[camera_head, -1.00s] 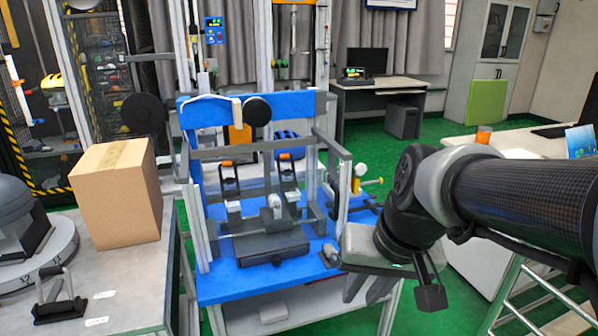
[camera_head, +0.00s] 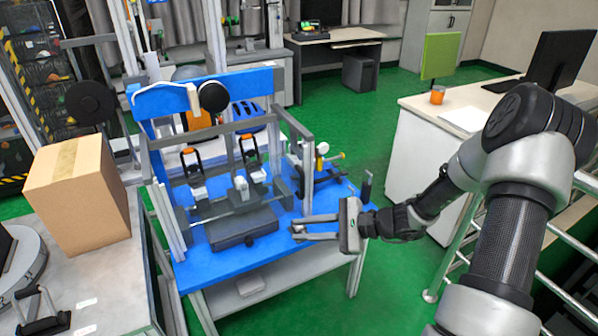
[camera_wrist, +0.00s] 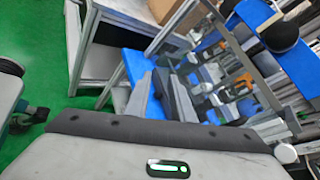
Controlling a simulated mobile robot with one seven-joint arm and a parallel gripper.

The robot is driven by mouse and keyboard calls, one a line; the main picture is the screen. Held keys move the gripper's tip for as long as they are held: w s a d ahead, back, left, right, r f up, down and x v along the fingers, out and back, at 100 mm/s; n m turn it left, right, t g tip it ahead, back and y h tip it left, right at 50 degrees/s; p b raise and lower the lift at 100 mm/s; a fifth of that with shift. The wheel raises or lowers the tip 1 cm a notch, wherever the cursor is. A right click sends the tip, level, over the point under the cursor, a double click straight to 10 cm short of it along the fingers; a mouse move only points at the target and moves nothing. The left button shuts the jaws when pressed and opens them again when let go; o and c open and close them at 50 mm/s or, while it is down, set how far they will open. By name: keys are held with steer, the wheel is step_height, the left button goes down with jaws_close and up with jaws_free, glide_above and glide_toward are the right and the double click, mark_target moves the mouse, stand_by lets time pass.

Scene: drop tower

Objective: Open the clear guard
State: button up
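The clear guard (camera_head: 210,132) is a grey-framed, see-through structure standing on the blue bench (camera_head: 190,272). Its panel is hard to make out, and I cannot tell how far it is open. Behind the bars are two clamps with orange tips (camera_head: 190,160) and a dark block (camera_head: 240,228) in front of them. My gripper (camera_head: 299,228) is open and empty, at the bench's right front side. It points left, to the right of the dark block and apart from the guard's bars. In the wrist view the guard frame (camera_wrist: 240,52) shows at upper right, beyond the fingers.
A cardboard box (camera_head: 78,195) stands on a grey table at left. A gauge (camera_head: 322,148) and a yellow-tipped fitting stand on the bench's right. A white desk (camera_head: 415,135) is at right, with a metal railing (camera_head: 455,255) near my arm. Green floor lies between.

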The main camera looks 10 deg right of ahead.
steer(key=w+d+f+m+t+p, duration=0.2)
steer(key=w+d+m+t, duration=0.2)
steer(key=d+m+t, duration=0.15)
steer(key=m+t+h+p, duration=0.2)
steer(key=m+t+h, duration=0.25)
steer(key=m, duration=0.35)
glide_toward(304, 188)
steer(key=shift+y, duration=0.25)
steer(key=x, duration=0.3)
steer(key=b+x, duration=0.1)
steer(key=x, duration=0.7)
steer(key=shift+d+f, duration=0.15)
steer(key=shift+f, duration=0.1)
jaws_close()
